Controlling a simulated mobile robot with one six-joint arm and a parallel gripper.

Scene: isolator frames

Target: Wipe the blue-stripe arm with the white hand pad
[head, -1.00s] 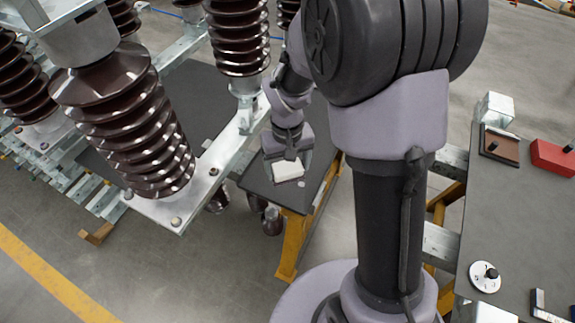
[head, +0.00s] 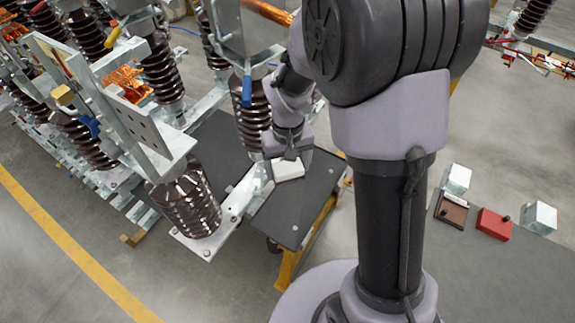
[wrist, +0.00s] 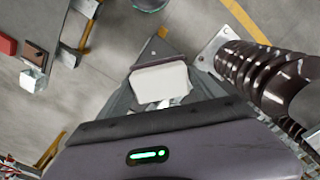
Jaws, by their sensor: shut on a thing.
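My gripper (head: 289,156) is shut on the white hand pad (head: 288,170), a pale block. It holds the pad in the middle of the head view, beside the isolator's metal base rail and in front of a dark tabletop. The pad also shows in the wrist view (wrist: 160,80), below the jaws. A blue piece (head: 247,91) hangs by the brown ribbed insulator just left of my arm. Another blue piece (head: 89,126) is on the frame further left. I cannot tell which of these marks the blue-stripe arm. The pad looks apart from both.
Brown ribbed insulators (head: 186,203) and metal plates crowd the left. A dark table (head: 300,214) with yellow legs stands under the pad. At right, a grey bench (head: 500,275) holds a red box (head: 494,224) and metal blocks. Floor at the lower left is open.

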